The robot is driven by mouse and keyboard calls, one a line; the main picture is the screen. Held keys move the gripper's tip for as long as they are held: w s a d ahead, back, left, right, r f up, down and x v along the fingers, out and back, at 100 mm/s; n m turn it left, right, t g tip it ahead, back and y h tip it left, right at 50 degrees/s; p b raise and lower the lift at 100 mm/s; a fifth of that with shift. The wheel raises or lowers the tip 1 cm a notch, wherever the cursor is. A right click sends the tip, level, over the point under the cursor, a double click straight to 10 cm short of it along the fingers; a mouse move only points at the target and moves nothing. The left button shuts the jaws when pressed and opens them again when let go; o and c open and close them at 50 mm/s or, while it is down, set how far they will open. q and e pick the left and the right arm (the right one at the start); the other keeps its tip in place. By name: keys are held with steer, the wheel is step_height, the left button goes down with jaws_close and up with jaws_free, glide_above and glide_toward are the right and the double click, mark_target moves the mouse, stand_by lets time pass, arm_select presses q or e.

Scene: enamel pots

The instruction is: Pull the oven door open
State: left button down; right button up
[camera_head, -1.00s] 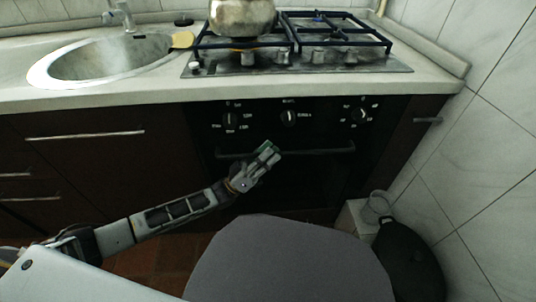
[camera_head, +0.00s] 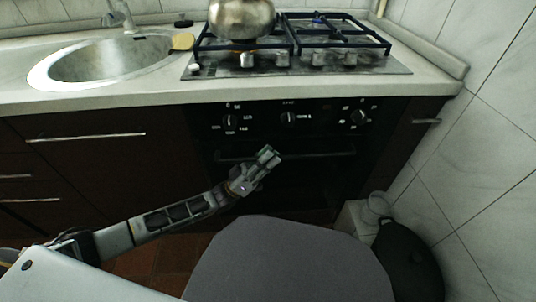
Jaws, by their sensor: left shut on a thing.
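The black oven (camera_head: 300,185) is built in under the stove top, with knobs on its panel. Its door looks closed, though the dark front hides any small gap. The dark bar handle (camera_head: 325,154) runs across the top of the door. My left gripper (camera_head: 268,155) reaches in from the left and is shut on the handle, left of its middle. The fingers cover that part of the bar. My right gripper is not in view.
A metal pot (camera_head: 241,18) stands on the gas stove (camera_head: 310,58). A sink (camera_head: 103,62) is at the left of the counter. A dark rounded object (camera_head: 408,262) and a clear container (camera_head: 376,207) stand on the right by the tiled wall. Dark cabinets flank the oven.

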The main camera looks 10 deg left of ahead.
arm_select(q)
steer(key=s+d+f+m+g+h, duration=0.1)
steer(key=s+d+f+m+g, duration=0.1)
steer(key=s, duration=0.5)
steer(key=s+d+f+m+g, duration=0.2)
steer(key=s+f, duration=0.2)
steer(key=s, duration=0.3)
steer(key=s+d+f+m+g+h+p, duration=0.1)
steer(key=s+d+f+m+g, duration=0.1)
steer(key=s+f, duration=0.2)
steer(key=shift+s+d+m+h, duration=0.3)
steer(key=shift+s+d+m, duration=0.1)
steer(key=shift+s, duration=1.1)
